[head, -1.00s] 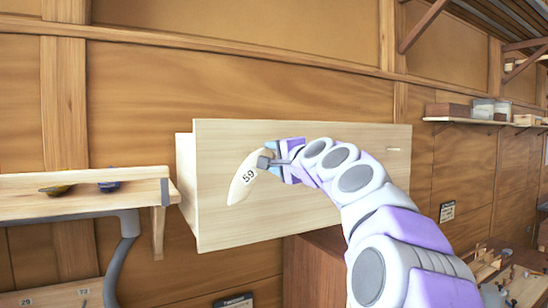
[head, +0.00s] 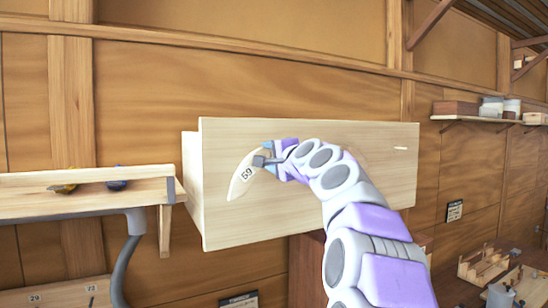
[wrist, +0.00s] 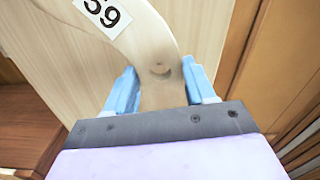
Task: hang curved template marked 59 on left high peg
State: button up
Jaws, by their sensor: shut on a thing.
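The curved template marked 59 (head: 240,181) is a pale wooden piece with a white label, held in front of the light wooden board (head: 330,205). It also shows in the wrist view (wrist: 150,40), with the label at the top left and a round hole or dimple near my fingers. My gripper (head: 268,158) is shut on its upper end; in the wrist view the blue fingers (wrist: 160,90) sit on either side of it. One pale peg (head: 399,148) shows at the board's upper right. The board's upper left is partly behind my gripper, and no peg shows there. I cannot tell whether the template touches the board.
A wooden shelf (head: 130,205) with a yellow and a blue item stands at left, with a grey pipe (head: 122,265) below. A higher shelf (head: 480,119) with boxes and jars is at right. A workbench with wooden items (head: 485,268) is at lower right.

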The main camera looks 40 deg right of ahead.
jog(key=shift+f+p+x, duration=0.2)
jog(key=shift+p+x, duration=0.1)
jog(key=shift+x, duration=0.8)
jog(key=shift+f+p+x, duration=0.15)
jog(key=shift+p+x, duration=0.15)
jog(key=shift+x, duration=0.8)
jog(key=o, duration=1.2)
jog(key=shift+o, duration=0.2)
jog(key=shift+s, duration=0.15)
